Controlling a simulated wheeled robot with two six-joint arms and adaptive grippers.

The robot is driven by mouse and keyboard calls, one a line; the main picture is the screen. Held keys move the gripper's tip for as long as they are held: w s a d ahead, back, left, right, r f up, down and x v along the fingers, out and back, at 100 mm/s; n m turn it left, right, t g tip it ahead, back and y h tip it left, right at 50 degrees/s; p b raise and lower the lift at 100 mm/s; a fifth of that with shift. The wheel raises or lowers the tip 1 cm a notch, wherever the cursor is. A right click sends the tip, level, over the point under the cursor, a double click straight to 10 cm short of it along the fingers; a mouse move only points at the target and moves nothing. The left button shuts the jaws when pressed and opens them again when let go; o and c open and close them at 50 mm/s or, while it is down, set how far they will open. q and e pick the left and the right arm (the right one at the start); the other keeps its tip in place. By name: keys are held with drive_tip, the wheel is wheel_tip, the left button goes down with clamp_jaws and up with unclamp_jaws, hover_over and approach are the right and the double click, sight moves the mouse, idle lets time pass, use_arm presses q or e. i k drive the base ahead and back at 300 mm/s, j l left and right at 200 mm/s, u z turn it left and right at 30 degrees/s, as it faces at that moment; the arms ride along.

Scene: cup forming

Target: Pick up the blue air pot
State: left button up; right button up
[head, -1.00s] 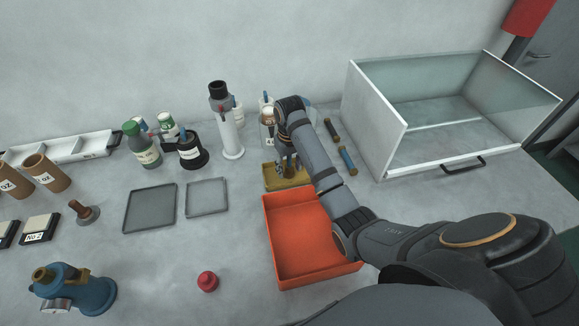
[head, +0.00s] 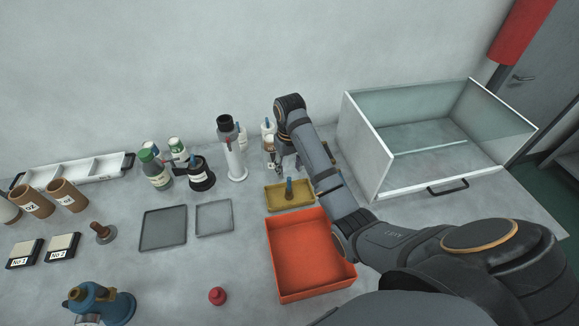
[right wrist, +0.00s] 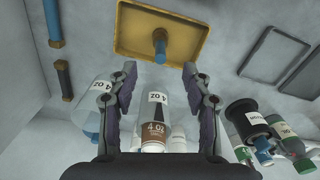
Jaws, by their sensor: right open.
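A blue pot (head: 104,303) with a brass-coloured cap and a silver fitting stands at the lower left of the head view, cut by the bottom edge. It is far from my right gripper and is not in the right wrist view. A small blue peg (head: 289,187) stands in the yellow tray (head: 272,205). The peg (right wrist: 160,46) and tray (right wrist: 128,38) also show in the right wrist view, beyond my fingertips. My left gripper is not in view.
An orange bin (head: 308,296) lies in front of the yellow tray. A clear bottle (right wrist: 154,105) and other bottles stand close by the right gripper. A glass-walled box (head: 372,158) is at right. Grey trays (head: 163,240) and a red knob (head: 217,296) lie left of the bin.

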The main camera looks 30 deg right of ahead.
sight(115, 309)
drive_tip(key=k, duration=1.5)
